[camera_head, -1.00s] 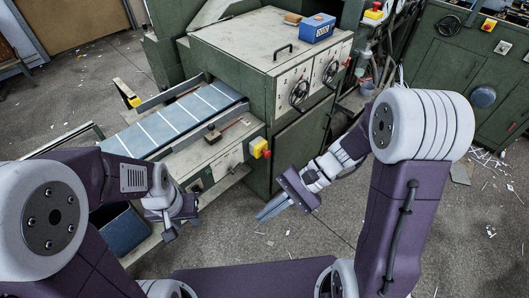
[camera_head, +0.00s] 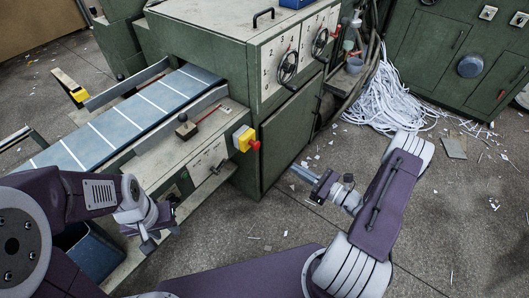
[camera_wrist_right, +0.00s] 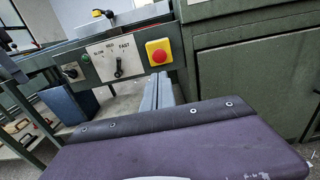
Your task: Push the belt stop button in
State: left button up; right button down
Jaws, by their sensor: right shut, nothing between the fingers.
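The belt stop button (camera_head: 254,145) is a red mushroom head on a yellow box, at the front corner of the feeder beside the belt. It also shows in the right wrist view (camera_wrist_right: 159,56), above the fingertips. My right gripper (camera_head: 296,170) is shut and empty, to the right of the button and pointing toward the machine. A gap shows between them in the head view. In the right wrist view its grey fingers (camera_wrist_right: 157,92) point up just below the yellow box. My left gripper (camera_head: 152,235) hangs low at the left, near the feeder's lower rail; its jaw opening is unclear.
The blue belt (camera_head: 125,118) with white lines runs left of the button. A small lever (camera_head: 186,127) and a speed knob panel (camera_wrist_right: 115,60) are close to the button. Handwheels (camera_head: 288,67) are on the green cabinet.

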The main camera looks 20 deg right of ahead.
jog(key=b, duration=0.2)
send_near(258, 147)
jog(key=x, duration=0.6)
jog(key=shift+w+a, duration=0.2)
jog(key=shift+w, duration=0.2)
